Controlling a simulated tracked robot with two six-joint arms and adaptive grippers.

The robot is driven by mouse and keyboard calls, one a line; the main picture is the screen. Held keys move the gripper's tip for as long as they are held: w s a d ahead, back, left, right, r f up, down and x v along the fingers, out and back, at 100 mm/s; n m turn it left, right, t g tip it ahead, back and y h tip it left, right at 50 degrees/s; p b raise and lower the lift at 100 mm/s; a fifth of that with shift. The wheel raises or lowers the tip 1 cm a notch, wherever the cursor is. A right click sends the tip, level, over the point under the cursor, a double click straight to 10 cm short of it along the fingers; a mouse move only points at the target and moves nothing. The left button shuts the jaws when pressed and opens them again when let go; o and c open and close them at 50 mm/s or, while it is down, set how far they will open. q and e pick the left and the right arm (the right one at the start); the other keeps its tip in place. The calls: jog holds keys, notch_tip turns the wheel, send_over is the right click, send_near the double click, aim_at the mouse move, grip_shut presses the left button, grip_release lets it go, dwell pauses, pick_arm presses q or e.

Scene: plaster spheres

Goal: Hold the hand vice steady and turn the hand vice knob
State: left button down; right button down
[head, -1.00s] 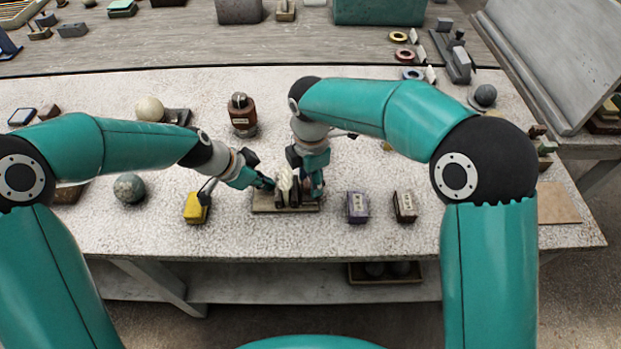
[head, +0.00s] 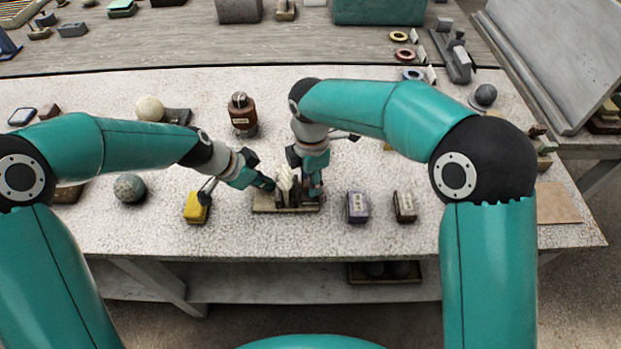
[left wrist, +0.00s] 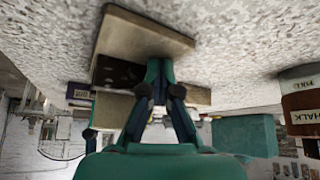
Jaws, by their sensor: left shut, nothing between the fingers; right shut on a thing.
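The hand vice (head: 293,200) is a small dark body on a flat tan wooden base (head: 262,207) near the table's front, in the middle of the head view. A pale upright piece (head: 284,178) stands at it; I cannot tell whether this is the knob. My right gripper (head: 314,190) points down and is shut on the hand vice; the contact is mostly hidden. My left gripper (head: 270,185) is shut and empty, close to the vice's left side. In the left wrist view, my left fingers (left wrist: 160,70) are together in front of the base (left wrist: 140,42) and a dark block (left wrist: 117,72).
A yellow box (head: 195,208) stands left of the vice. A purple box (head: 357,208) and a dark brown box (head: 405,207) stand to its right. A brown jar (head: 242,116) is behind. A grey sphere (head: 130,188) lies further left.

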jog(key=m, duration=0.5)
jog(key=shift+s, duration=0.1)
jog(key=m, duration=0.4)
jog(key=shift+m, duration=0.3)
dwell(0.4)
jog(key=c, duration=1.1)
grip_release()
jog(key=shift+r, duration=0.1)
notch_tip(320, 180, up, 12)
